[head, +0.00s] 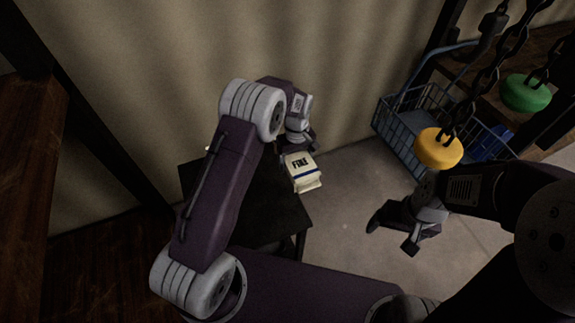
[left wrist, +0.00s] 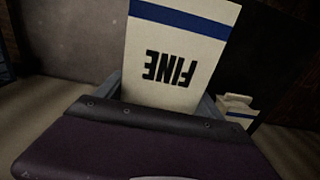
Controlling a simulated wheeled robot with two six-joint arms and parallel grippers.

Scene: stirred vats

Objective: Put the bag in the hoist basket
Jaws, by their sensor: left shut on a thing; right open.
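A cream bag printed "FINE" (head: 299,163) is held in my left gripper (head: 299,146), near the right edge of a dark table. In the left wrist view the bag (left wrist: 178,60) stands between the fingers, with a blue band across it. A blue wire basket (head: 399,143) is at the upper right of the head view, beyond my right gripper and apart from the bag. My right gripper (head: 392,237) is open and empty above the floor. The yellow knob and my right arm hide part of the basket area.
The dark table (head: 255,215) is partly hidden by my left arm. Another pale bag with a blue band (left wrist: 238,107) shows in the left wrist view. Chains hang with a yellow knob (head: 438,148) and a green knob (head: 525,93). Floor (head: 350,190) between table and basket is clear.

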